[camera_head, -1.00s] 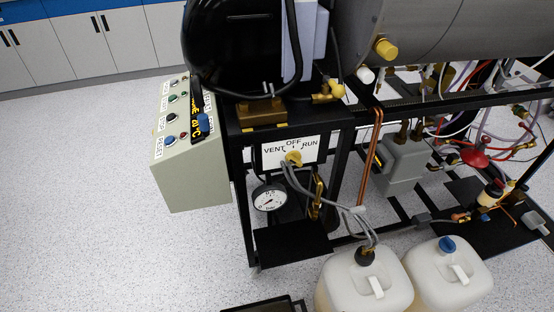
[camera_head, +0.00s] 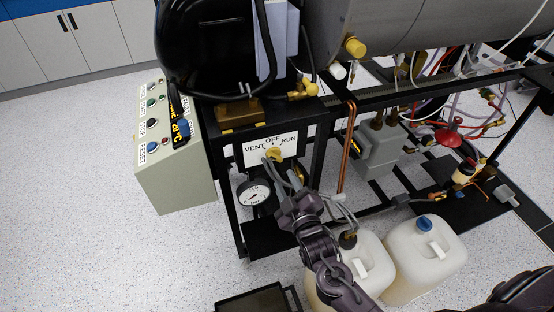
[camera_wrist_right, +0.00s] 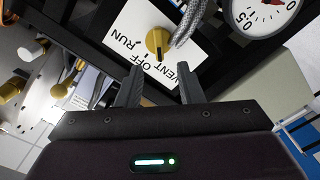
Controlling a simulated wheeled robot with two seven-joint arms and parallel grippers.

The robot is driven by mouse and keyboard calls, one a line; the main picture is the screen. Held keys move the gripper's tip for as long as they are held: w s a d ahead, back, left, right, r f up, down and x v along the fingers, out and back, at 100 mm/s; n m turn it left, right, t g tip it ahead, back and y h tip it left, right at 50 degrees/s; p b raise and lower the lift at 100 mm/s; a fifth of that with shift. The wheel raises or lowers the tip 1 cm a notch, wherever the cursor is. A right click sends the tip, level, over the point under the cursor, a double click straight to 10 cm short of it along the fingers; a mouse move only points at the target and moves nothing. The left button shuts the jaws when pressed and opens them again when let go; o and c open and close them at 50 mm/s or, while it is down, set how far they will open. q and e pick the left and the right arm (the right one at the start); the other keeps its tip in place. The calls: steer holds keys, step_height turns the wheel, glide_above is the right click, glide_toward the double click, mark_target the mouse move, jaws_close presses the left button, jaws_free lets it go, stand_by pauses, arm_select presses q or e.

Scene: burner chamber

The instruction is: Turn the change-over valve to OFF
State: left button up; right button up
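The change-over valve has a yellow knob (camera_head: 273,154) on a white plate (camera_head: 257,157) marked VENT, OFF and RUN. In the right wrist view the knob (camera_wrist_right: 157,42) shows close up, with a dark mark on its lower part towards the gap between VENT and OFF; its exact setting is hard to tell. My right gripper (camera_head: 284,182) is just below and in front of the plate. In the wrist view its two fingers (camera_wrist_right: 160,88) are apart and empty, with the knob just beyond the tips, apart from them. My left gripper is not in view.
A grey braided hose (camera_wrist_right: 189,20) runs right beside the knob. A pressure gauge (camera_head: 253,192) sits below left of the plate. A control box (camera_head: 172,165) stands at left, and white canisters (camera_head: 424,258) stand on the floor at right.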

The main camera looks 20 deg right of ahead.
mark_target(275, 159)
steer(key=w, duration=0.7)
steer(key=shift+w+a, duration=0.15)
steer(key=shift+w, duration=0.2)
steer(key=shift+c, duration=0.4)
jaws_close()
